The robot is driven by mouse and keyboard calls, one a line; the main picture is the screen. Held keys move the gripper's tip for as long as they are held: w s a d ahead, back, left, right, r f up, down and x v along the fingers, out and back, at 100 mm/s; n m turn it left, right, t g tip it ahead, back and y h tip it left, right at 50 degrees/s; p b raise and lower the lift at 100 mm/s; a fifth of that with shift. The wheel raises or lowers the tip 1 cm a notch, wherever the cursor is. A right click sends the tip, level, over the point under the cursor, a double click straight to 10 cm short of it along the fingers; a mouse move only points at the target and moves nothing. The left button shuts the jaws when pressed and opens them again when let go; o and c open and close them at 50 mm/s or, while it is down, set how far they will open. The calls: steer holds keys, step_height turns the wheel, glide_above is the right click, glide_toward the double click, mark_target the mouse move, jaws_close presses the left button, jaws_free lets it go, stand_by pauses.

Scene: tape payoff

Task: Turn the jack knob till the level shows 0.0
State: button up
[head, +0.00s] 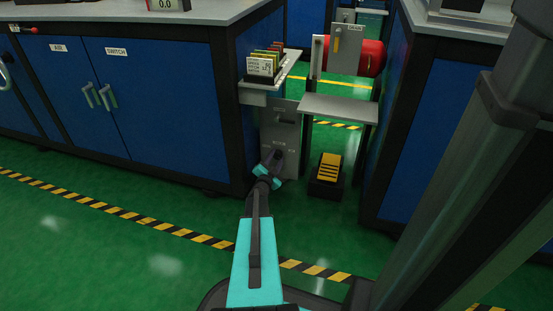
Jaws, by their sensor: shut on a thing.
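My gripper (277,158) is low at the front of a grey upright panel (287,119) on the bench's side. It is shut at the panel's lower part, on what appears to be the jack knob, which the fingers and wrist mostly hide. The panel has a dark slot and small lettering too fine to read surely.
A blue bench (150,110) stands left, another (425,140) right. Between them are a grey shelf (340,108), a red cylinder (370,58) and a black-and-yellow pedal-like block (328,172). A card rack (265,66) juts out above the panel. Green floor is open at front left.

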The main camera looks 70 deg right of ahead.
steer(key=o, duration=1.1)
steer(key=shift+a, duration=0.1)
steer(key=a+p, duration=0.1)
steer(key=a, duration=0.3)
steer(key=a+p, duration=0.2)
steer(key=a, duration=0.3)
steer(key=a+p, duration=0.1)
steer(key=a, duration=0.3)
steer(key=shift+s+a+p, duration=0.3)
steer(key=shift+s+a, duration=0.05)
steer(key=shift+s, duration=0.05)
steer(key=shift+s, duration=0.1)
